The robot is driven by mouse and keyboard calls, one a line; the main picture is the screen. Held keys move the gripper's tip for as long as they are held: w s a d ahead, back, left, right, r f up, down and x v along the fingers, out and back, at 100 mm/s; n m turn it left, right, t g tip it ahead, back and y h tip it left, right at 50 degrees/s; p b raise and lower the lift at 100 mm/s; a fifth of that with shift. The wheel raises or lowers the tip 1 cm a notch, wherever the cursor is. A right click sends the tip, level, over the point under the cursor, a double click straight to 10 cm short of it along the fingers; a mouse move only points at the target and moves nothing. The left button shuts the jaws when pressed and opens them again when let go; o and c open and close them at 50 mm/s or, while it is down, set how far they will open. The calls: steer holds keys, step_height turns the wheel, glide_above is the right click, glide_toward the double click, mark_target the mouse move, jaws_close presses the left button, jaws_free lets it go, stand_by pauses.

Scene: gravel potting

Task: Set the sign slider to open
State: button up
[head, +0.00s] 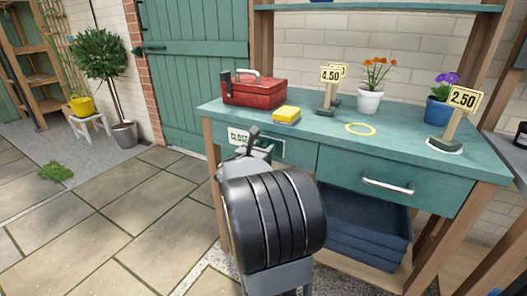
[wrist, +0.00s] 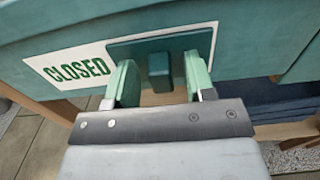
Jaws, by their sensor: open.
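The white sign (wrist: 50,72) with green CLOSED lettering is on the front of the teal bench. It shows partly in the head view (head: 235,134). A dark teal slider plate (wrist: 125,48) covers the part right of the lettering, and a blocky knob (wrist: 159,70) sticks out from it. My gripper (wrist: 161,80) is open, with one pale green finger on each side of the knob. Gaps show between the knob and both fingers. In the head view my gripper (head: 261,143) is at the bench's left front, and my arm hides the slider.
On the bench top (head: 310,140) stand a red toolbox (head: 254,92), a yellow sponge (head: 286,115), a yellow ring (head: 360,129), price signs and flower pots. A drawer with a metal handle (head: 388,187) is to the right. Blue crates (head: 365,225) sit below.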

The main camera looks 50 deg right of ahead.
steer(key=shift+d, duration=0.2)
steer(key=shift+c, duration=0.4)
jaws_close()
steer(key=shift+w, duration=0.1)
